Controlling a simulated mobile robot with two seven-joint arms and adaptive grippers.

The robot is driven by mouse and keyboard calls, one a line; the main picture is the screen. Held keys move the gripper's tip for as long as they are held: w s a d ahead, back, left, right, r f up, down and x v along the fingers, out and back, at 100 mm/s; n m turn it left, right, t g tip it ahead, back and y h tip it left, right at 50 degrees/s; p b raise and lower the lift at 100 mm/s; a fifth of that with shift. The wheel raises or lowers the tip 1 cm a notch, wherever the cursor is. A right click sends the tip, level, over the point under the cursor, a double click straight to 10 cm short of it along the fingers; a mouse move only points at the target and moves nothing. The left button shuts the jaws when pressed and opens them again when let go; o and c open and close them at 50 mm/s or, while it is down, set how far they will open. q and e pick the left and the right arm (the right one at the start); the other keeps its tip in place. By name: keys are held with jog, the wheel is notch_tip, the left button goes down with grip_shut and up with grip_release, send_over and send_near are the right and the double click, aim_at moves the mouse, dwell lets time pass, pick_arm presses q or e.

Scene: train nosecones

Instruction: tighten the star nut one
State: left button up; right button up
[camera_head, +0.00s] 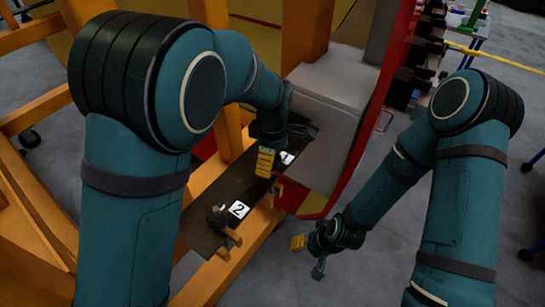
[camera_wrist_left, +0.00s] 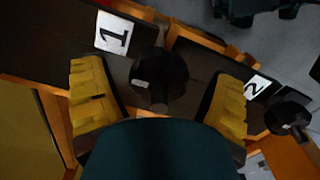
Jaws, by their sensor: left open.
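Star nut one, a black knob (camera_wrist_left: 160,76) on a bolt, sits beside the white label "1" (camera_wrist_left: 112,33) in the left wrist view. My left gripper (camera_wrist_left: 157,88) is open, its two yellow-padded fingers on either side of the nut with gaps visible. In the head view my left gripper (camera_head: 266,161) hangs over the dark plate beside label "1" (camera_head: 287,158); the nut is hidden there behind the gripper. My right gripper (camera_head: 308,257) looks open and empty, low over the floor at the right of the frame.
A second star nut (camera_head: 217,216) sits beside label "2" (camera_head: 238,209) and also shows in the left wrist view (camera_wrist_left: 288,117). Orange frame beams (camera_head: 225,270) surround the dark plate. A grey and red nosecone (camera_head: 335,100) stands close at the right.

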pick_arm(q)
jog(key=c, duration=1.2)
